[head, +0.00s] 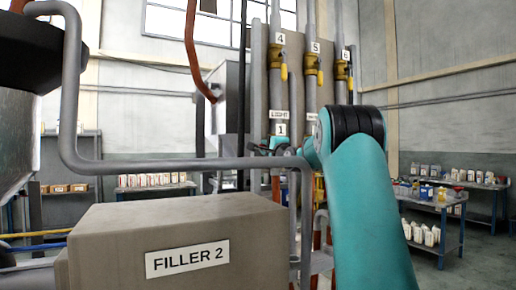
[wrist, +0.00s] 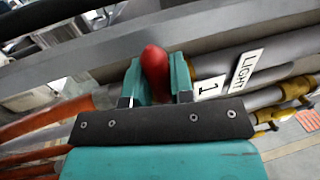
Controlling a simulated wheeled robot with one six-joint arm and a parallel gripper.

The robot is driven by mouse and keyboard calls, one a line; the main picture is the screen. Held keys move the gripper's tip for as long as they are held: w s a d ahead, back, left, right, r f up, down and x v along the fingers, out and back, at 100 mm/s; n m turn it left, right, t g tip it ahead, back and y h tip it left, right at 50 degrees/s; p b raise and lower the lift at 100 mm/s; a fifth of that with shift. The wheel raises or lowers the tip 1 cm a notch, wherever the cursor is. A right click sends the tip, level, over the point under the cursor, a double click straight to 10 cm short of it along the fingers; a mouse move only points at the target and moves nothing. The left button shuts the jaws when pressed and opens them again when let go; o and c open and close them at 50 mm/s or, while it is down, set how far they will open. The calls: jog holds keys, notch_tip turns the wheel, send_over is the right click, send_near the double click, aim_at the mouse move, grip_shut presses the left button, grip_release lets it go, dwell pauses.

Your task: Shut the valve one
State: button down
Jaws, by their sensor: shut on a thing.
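Valve one's red handle (wrist: 155,68) sits between the two jaws of my gripper (wrist: 157,85) in the wrist view. My gripper is shut on this handle. The labels "1" (wrist: 210,88) and "LIGHT" (wrist: 246,70) are on the grey pipe just right of it. In the head view the "1" label (head: 281,129) is on a pipe left of my teal arm. My gripper shows there only in small part near the label, and the handle cannot be made out. The valve's body is mostly hidden, so its angle is unclear.
A grey box marked FILLER 2 (head: 165,245) stands in front, with a grey pipe rail (head: 190,165) above it. Yellow valves (head: 312,62) on the pipes labelled 4, 5 and 6 are higher up. Shelves with bottles (head: 435,205) stand at the right, with open floor beside them.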

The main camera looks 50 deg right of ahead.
jog(key=shift+r, duration=0.1)
jog(key=c, duration=1)
grip_release()
jog(key=shift+s+d, duration=0.1)
jog(key=shift+s, duration=0.05)
jog(key=shift+s+a+f+b, duration=0.2)
jog(key=shift+s+b, duration=0.05)
jog(key=shift+b, duration=0.05)
jog(key=b+v, duration=0.7)
jog(key=v, duration=0.9)
jog(key=shift+s+a+b, duration=0.2)
jog(key=shift+s+b, duration=0.1)
